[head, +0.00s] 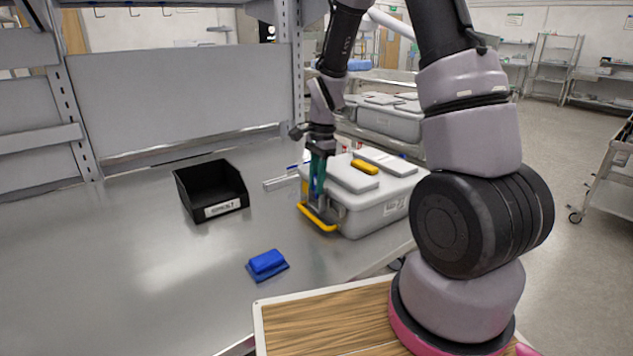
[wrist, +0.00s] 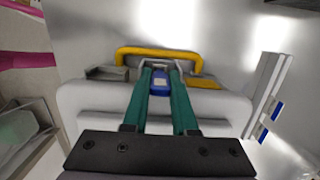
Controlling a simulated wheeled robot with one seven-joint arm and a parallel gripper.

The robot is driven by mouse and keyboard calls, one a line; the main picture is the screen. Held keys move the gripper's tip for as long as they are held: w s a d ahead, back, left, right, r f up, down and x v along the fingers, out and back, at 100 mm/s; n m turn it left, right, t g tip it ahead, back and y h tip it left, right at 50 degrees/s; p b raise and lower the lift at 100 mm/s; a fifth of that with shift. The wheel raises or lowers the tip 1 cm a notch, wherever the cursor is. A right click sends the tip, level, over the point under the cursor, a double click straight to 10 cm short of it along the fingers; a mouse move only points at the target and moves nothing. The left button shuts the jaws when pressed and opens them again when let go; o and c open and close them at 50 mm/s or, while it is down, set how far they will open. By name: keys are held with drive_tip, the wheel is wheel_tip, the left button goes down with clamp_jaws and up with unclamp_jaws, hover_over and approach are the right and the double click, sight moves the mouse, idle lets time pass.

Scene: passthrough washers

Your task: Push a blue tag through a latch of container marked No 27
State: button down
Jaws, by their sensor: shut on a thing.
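My gripper (head: 317,188) points down at the near left end of a light grey lidded container (head: 372,215), by its yellow handle (head: 318,219). The container's white label (head: 395,207) is too small to read. In the wrist view my gripper (wrist: 161,72) has its teal fingers shut on a blue tag (wrist: 161,83). The tag is at the container's latch area, just inside the yellow handle (wrist: 158,52). Whether the tag is in the latch opening cannot be told, because the fingers hide part of it.
A black bin (head: 212,190) with a white label stands left on the metal table (head: 120,270). A blue block-like item (head: 267,263) lies in front. A metal rail (head: 281,182) with blue pieces lies beside the container. A yellow item (head: 365,167) rests on the lid.

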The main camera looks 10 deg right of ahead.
drive_tip(key=shift+f, duration=0.25)
drive_tip(key=shift+c, duration=0.9)
unclamp_jaws()
drive_tip(key=shift+r, duration=0.1)
drive_tip(key=shift+r, duration=3.45)
